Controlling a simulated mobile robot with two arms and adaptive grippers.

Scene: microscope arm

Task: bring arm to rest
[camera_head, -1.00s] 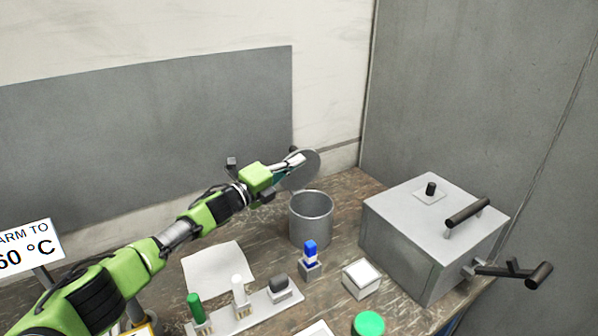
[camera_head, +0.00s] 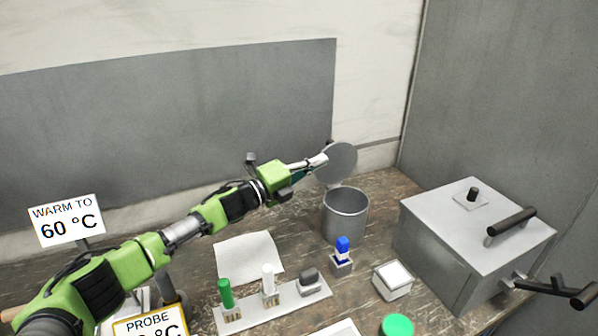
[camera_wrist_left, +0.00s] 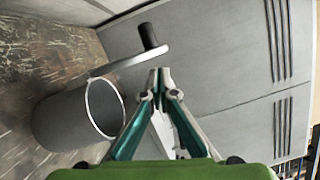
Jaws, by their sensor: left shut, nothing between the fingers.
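My green left arm reaches in from the left of the head view. Its left gripper (camera_head: 318,162) is shut and empty, up by the round grey lid (camera_head: 338,160) of the metal canister (camera_head: 346,216). The lid stands open above the canister's back rim. In the left wrist view, the gripper (camera_wrist_left: 160,78) shows its closed fingertips near the raised lid (camera_wrist_left: 128,66) and its black knob (camera_wrist_left: 149,37). The open canister (camera_wrist_left: 75,118) lies to the left of the fingers. I cannot tell whether the fingertips touch the lid. My right gripper is not in view.
A grey box (camera_head: 470,240) with side handles stands at the right. A rack (camera_head: 270,306) holds green, white and grey items. A blue-topped item (camera_head: 342,258), a small white box (camera_head: 393,280), a green cap (camera_head: 397,326) and paper (camera_head: 249,256) lie around. Signs stand at left (camera_head: 66,221).

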